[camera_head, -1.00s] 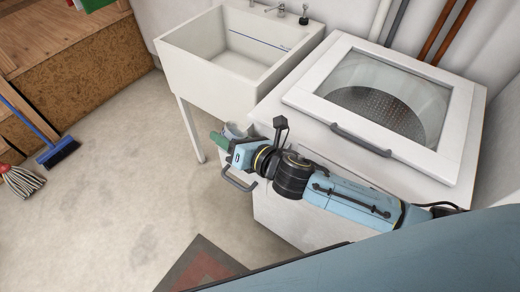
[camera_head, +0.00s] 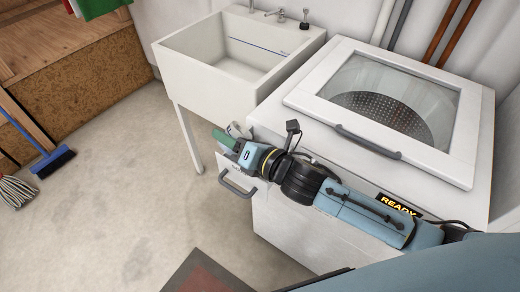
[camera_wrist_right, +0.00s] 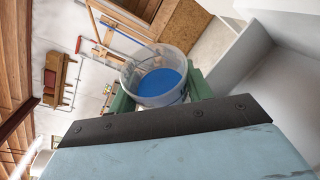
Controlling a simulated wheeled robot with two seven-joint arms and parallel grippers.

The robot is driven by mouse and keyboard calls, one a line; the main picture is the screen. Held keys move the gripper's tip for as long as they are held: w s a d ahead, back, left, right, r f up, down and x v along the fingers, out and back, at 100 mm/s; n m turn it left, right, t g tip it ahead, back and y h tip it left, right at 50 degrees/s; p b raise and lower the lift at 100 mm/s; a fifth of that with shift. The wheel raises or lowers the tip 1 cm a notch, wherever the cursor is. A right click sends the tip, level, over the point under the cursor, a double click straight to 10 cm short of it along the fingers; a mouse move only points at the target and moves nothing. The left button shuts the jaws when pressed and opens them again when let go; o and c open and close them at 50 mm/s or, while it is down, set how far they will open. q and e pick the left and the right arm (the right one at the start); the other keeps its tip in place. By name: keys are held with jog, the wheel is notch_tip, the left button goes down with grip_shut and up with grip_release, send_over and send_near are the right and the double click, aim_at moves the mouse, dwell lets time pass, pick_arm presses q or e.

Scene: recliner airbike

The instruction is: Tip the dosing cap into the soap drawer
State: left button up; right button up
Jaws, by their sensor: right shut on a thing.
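My right gripper (camera_head: 232,139) is shut on the dosing cap (camera_head: 237,130), a clear cup. In the right wrist view the cap (camera_wrist_right: 140,72) sits between green fingers, with blue liquid inside. How far it is tilted is hard to tell. The white soap drawer (camera_head: 224,171), with a grey handle, sticks out from the upper front left of the washing machine (camera_head: 290,229). In the head view the gripper covers most of the drawer, so its inside is hidden. The cap appears over or just beyond it; the exact height is unclear. My left gripper is not in view.
A white sink (camera_head: 180,75) on legs stands just left of the washing machine, close to the cap. The machine's glass lid (camera_head: 390,100) is shut. A blue broom (camera_head: 52,162) and a mop (camera_head: 14,190) are far left. The floor between is clear.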

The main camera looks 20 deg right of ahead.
pick_arm(q)
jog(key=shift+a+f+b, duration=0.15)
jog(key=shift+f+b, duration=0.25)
jog(key=shift+b, duration=0.05)
pick_arm(e)
jog(key=shift+d+m, duration=0.15)
jog(key=shift+m, duration=0.15)
